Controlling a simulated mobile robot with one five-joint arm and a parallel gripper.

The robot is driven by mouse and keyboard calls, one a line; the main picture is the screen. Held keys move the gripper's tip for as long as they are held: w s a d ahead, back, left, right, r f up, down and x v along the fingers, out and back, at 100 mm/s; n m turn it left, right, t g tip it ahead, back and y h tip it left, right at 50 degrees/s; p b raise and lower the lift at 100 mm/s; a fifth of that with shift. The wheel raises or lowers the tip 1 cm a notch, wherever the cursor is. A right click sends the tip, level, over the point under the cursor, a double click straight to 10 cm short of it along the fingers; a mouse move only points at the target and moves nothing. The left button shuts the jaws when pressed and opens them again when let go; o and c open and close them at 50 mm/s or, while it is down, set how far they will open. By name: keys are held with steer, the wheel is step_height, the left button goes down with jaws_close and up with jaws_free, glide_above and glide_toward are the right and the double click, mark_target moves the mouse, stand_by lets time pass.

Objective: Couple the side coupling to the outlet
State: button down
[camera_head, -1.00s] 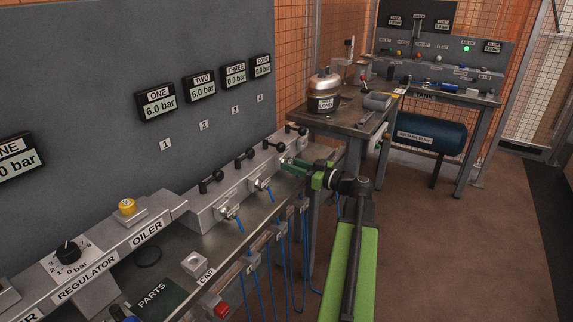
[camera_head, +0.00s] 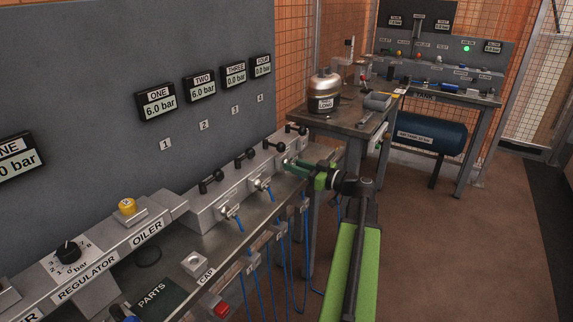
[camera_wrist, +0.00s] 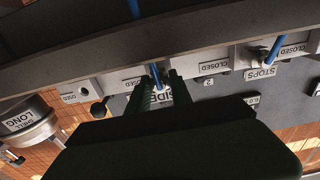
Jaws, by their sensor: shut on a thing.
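My gripper (camera_head: 288,163) is at the front face of the grey valve block (camera_head: 205,208), near its third outlet position from the left. In the wrist view, my gripper's dark fingers (camera_wrist: 163,80) are shut on the side coupling, with a blue hose (camera_wrist: 154,70) showing between them. A SIDE label (camera_wrist: 164,96) shows just beyond the fingertips. The coupling body and the outlet are mostly hidden by the fingers, so I cannot tell whether they are joined. Two blue-hosed couplings (camera_head: 262,184) sit at the outlets to the left; one shows beside a STOPS label (camera_wrist: 261,73).
Black valve levers (camera_head: 210,182) top the block. Gauge displays (camera_head: 157,104) hang on the grey panel behind; ONE and TWO read 6.0 bar. A metal vessel labelled SHELL LONG (camera_head: 324,90) stands on a table beyond my arm. Blue hoses hang below the bench. Open floor lies right.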

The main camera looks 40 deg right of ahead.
steer(key=shift+v, duration=2.55)
